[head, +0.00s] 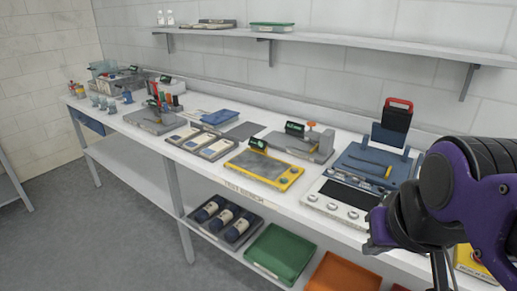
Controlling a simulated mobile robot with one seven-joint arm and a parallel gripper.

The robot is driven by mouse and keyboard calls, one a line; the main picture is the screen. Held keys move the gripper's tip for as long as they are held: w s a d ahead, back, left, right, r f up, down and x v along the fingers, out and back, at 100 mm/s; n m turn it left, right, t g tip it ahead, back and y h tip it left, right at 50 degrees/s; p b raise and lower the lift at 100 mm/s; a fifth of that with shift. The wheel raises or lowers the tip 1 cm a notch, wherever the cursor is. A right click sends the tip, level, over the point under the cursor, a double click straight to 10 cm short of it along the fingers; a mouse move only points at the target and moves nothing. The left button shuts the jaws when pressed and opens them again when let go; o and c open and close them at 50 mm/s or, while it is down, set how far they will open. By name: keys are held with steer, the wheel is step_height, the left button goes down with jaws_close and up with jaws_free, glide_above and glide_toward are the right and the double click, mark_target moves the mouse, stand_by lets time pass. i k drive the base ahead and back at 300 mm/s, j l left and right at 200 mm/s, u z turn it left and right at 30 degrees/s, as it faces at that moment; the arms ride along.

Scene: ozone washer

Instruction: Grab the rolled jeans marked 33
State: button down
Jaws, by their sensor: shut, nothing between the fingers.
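Three dark blue rolls with pale bands lie side by side in a black tray (232,247) on the lower shelf, left of the green tray. They look like the rolled jeans: a left roll (205,212), a middle roll (222,219) and a right roll (240,227). Their markings are too small to read, so I cannot tell which is 33. My gripper (372,241) is at the right, in front of the bench's front edge, well to the right of the rolls. It is shut and empty. Its fingertips show only small and dark.
The long bench (190,160) stands over the lower shelf, its front edge and legs bordering the tray. A green tray (280,253) and an orange tray (343,273) sit on the lower shelf. The grey floor (110,230) at left is clear.

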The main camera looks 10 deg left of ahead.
mark_target(241, 225)
steer(key=k+j+u, duration=0.1)
steer(key=j+u, duration=0.4)
steer(key=i, duration=0.7)
steer(key=k+l+u, duration=0.15)
steer(key=k+l, duration=0.35)
steer(key=k+l+u, duration=0.2)
steer(key=k+l, duration=0.3)
steer(key=k+l+u, duration=0.15)
steer(key=k+l, duration=0.2)
steer(key=k, duration=0.35)
steer(key=i+j+z, duration=0.1)
steer(key=i+j, duration=0.15)
steer(key=j, duration=0.15)
steer(key=i+j+z, duration=0.1)
steer(key=i+j, duration=0.15)
steer(key=j, duration=0.15)
steer(key=i+j+z, duration=0.1)
steer(key=i+j, duration=0.15)
steer(key=j, duration=0.15)
